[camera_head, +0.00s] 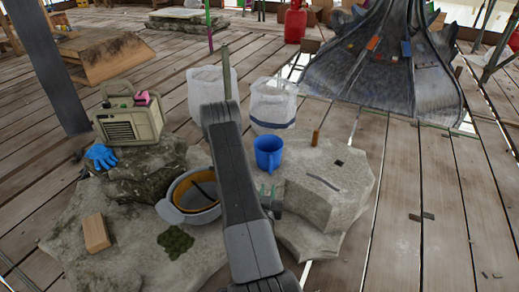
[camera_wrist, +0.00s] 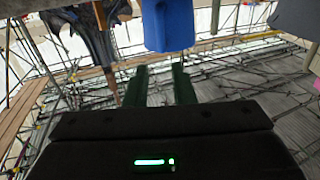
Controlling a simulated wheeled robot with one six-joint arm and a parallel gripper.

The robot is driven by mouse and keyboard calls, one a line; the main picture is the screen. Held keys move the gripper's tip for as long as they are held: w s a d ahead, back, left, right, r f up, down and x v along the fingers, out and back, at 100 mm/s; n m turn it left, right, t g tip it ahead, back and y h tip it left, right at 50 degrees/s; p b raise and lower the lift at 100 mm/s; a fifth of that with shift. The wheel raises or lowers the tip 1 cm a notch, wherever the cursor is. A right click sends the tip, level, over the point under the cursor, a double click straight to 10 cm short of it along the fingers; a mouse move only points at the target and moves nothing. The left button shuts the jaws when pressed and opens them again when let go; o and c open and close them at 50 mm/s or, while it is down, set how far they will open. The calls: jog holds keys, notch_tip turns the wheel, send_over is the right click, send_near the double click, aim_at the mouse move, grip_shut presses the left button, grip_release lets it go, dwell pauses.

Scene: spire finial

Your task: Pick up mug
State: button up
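The blue mug (camera_head: 268,155) stands upright at the near left edge of a pale stone block (camera_head: 325,180). In the wrist view the mug (camera_wrist: 168,22) is at the top, beyond my fingertips and slightly right of centre. My gripper (camera_wrist: 160,72) shows two dark green fingers set apart with nothing between them. In the head view my gripper (camera_head: 268,190) is just in front of and below the mug, partly hidden by my arm. The fingers look apart from the mug. Its handle is not clear.
A radio (camera_head: 128,122), blue glove (camera_head: 101,157) and brick (camera_head: 96,232) sit on the rocks. White sacks (camera_head: 272,103) stand behind the mug. The plank floor at right is mostly clear.

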aim_at(271, 166)
jog(key=w+b, duration=0.1)
jog(key=w, duration=0.7)
jog(key=shift+w+d+b, duration=0.2)
jog(key=shift+w+b, duration=0.15)
jog(key=shift+w, duration=0.05)
jog(key=w, duration=0.1)
jog(key=w+b, duration=0.1)
jog(key=w, duration=0.1)
jog(key=w+b, duration=0.1)
jog(key=shift+w+d+f, duration=0.2)
jog(key=shift+f, duration=0.1)
jog(key=shift+w, duration=0.4)
jog(key=shift+r, duration=0.1)
grip_shut()
